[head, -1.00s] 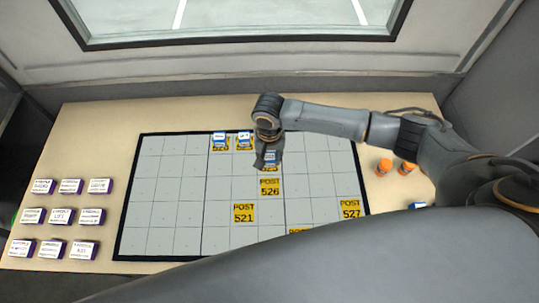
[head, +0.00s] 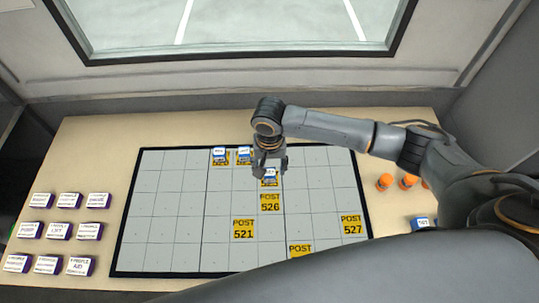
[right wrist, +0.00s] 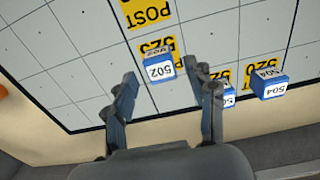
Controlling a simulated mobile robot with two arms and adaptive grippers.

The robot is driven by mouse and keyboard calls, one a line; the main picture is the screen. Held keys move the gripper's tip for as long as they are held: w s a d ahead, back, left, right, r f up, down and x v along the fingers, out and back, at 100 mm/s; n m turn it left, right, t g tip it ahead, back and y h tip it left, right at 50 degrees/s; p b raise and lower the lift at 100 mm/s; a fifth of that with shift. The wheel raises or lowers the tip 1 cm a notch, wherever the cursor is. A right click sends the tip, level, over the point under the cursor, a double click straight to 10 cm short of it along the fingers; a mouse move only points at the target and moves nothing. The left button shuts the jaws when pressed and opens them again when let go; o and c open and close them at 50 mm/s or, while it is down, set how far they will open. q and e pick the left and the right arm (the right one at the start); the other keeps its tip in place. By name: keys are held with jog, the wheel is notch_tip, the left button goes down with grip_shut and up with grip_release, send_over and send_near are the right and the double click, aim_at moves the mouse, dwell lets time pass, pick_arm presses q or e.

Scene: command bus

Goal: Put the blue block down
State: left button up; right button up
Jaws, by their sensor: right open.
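The blue block labelled 502 (right wrist: 158,72) rests on the gridded board (head: 170,210), on a yellow POST card whose number is partly covered. It also shows in the head view (head: 268,179), just below my right gripper (head: 268,170). In the right wrist view my right gripper (right wrist: 168,88) is open, with its fingers spread apart and the block beyond their tips, clear of them. Two other blue blocks sit on yellow cards: one labelled 504 (right wrist: 270,86), and one partly hidden behind a finger (right wrist: 228,98). My left gripper is not in view.
Yellow cards POST 526 (head: 270,202), POST 521 (head: 244,229) and POST 527 (head: 351,224) lie on the board. Several purple boxes with white labels (head: 60,230) stand at left. Orange items (head: 384,182) and a blue block (head: 422,223) are at right. Most board squares are bare.

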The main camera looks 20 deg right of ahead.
aim_at(269, 173)
notch_tip(269, 173, up, 9)
jog(key=b, duration=0.1)
jog(key=shift+f, duration=0.15)
